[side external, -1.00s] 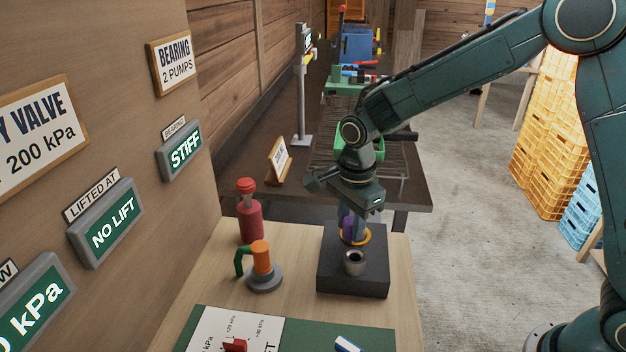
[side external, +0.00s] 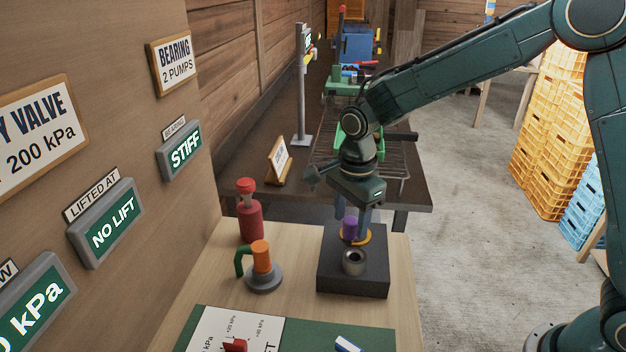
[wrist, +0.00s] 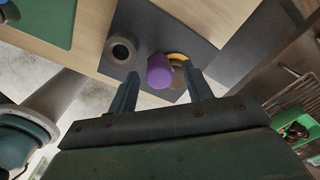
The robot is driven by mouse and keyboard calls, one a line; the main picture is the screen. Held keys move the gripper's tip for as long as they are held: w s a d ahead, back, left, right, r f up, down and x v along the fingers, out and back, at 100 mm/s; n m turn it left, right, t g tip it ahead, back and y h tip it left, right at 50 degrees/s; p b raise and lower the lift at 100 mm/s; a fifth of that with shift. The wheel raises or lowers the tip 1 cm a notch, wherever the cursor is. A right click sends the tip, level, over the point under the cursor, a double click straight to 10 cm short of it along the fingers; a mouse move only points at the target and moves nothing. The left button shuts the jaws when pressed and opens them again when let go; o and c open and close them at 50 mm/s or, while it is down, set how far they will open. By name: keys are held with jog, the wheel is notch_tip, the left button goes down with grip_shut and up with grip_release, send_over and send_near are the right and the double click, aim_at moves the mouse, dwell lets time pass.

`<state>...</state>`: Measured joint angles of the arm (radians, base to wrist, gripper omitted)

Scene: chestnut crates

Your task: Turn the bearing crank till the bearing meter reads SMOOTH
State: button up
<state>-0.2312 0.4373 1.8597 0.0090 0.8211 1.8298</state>
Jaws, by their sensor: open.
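The bearing meter (side external: 186,150) on the wall panel reads STIFF. A dark block (side external: 352,286) on the bench carries a purple knob (side external: 349,229) over a yellow ring (side external: 366,237); this looks like the crank. My gripper (side external: 353,214) is above the block, pointing down and open. In the wrist view, the purple knob (wrist: 159,71) shows between the two open fingers, with a finger on either side. I cannot tell whether either finger touches it. Part of the yellow ring (wrist: 178,58) is hidden behind the knob.
A grey hollow cylinder (side external: 354,262) stands on the block beside the knob. An orange and green pump-like piece (side external: 262,258) and a red bottle-shaped piece (side external: 250,219) stand to the left. The LIFTED AT meter (side external: 108,221) reads NO LIFT.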

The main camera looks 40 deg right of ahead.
aim_at(353, 219)
notch_tip(353, 219, up, 12)
jog(key=shift+s+r, duration=0.15)
jog(key=shift+r, duration=0.1)
dwell(0.3)
dwell(0.3)
jog(key=m, duration=2.5)
jog(key=shift+d+f, duration=0.1)
jog(key=shift+d, duration=0.05)
dwell(0.6)
jog(key=shift+f, duration=0.2)
jog(key=f, duration=1.3)
jog(key=shift+w+f, duration=0.2)
